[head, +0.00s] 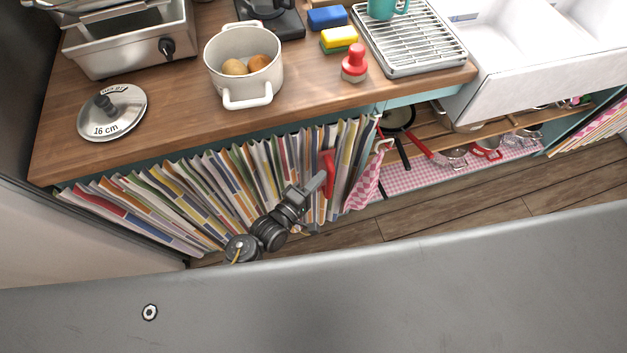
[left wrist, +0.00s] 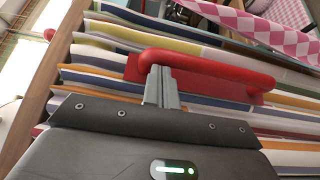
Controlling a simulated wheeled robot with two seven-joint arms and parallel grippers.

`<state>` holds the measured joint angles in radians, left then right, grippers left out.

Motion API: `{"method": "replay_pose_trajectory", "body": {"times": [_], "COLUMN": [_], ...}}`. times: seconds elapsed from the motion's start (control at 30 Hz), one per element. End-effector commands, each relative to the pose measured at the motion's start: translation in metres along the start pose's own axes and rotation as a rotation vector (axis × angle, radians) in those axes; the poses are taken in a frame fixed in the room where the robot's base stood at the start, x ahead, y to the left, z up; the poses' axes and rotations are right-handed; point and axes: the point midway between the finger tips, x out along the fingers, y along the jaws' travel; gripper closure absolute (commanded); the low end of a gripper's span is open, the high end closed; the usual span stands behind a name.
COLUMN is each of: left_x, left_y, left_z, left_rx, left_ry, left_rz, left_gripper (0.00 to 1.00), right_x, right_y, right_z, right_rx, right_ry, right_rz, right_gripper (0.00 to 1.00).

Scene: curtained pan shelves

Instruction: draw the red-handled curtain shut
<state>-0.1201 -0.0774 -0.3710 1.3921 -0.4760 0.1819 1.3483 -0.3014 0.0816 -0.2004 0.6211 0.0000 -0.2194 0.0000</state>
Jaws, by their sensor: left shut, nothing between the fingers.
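The striped curtain (head: 215,185) hangs under the wooden counter, gathered in folds and covering the left part of the opening. Its red handle (head: 329,172) is near the curtain's right edge. In the left wrist view the red handle (left wrist: 215,72) is a long bar across the folds. My left gripper (head: 317,182) is at the handle, just left of it. Its fingers (left wrist: 161,78) are shut with nothing between them and overlap the bar near one end. I cannot tell whether they touch it. My right gripper is not in view.
Right of the curtain, open shelves hold a dark pan (head: 398,117) and glass lids. A pink checked cloth (head: 365,185) hangs beside the curtain's edge. Another striped curtain (head: 595,128) is at the far right. The counter above holds a white pot (head: 243,62) and a lid (head: 112,112).

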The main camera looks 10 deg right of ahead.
Motion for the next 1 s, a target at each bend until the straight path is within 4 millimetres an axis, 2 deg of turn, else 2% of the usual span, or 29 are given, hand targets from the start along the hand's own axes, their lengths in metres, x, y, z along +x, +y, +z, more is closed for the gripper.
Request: {"method": "replay_pose_trajectory", "body": {"times": [0.3, 0.47, 0.6, 0.67, 0.8, 1.0], "left_x": [0.001, -0.009, -0.029, -0.045, -0.077, -0.110], "left_y": [0.000, 0.002, 0.003, -0.003, -0.003, -0.002], "left_z": [-0.001, -0.011, -0.030, -0.026, -0.026, -0.026], "left_rx": [0.000, 0.002, 0.004, 0.001, 0.002, 0.001], "left_ry": [0.007, 0.006, 0.004, 0.003, 0.003, 0.003], "left_rz": [0.000, -0.002, -0.003, -0.003, -0.003, -0.003], "left_gripper": [1.00, 1.00, 1.00, 1.00, 1.00, 1.00], "right_x": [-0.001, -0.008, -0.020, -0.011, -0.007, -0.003], "right_y": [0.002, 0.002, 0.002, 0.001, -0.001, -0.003], "right_z": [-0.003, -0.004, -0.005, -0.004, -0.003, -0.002], "right_rx": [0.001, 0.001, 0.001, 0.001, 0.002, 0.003], "right_ry": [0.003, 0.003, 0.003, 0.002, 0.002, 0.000], "right_rz": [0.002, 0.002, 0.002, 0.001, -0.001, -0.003], "right_gripper": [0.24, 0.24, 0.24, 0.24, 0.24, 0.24]}}
